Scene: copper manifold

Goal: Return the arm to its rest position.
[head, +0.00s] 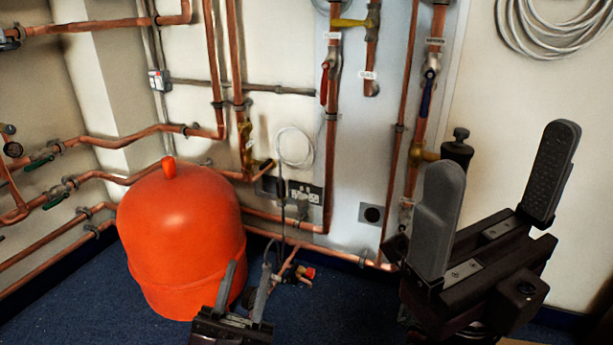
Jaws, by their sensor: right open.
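My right gripper (503,148) is large in the foreground at the right. Its two grey fingers point up and stand wide apart, with nothing between them. My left gripper (250,267) is at the bottom centre, lower and smaller in the picture. Its two fingers point up with a gap between them, and I see nothing held. It stands in front of the right edge of the orange tank (180,235) in the picture; I cannot tell whether they touch. Most of both arms is out of view or hidden behind the grippers.
Copper pipes (333,150) with valves run along the wall, including a red-handled valve (324,84) and a blue-handled valve (427,92). A socket (305,193) sits low on the wall. Coiled cable (510,35) hangs at top right. Blue carpet (335,315) is clear between the grippers.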

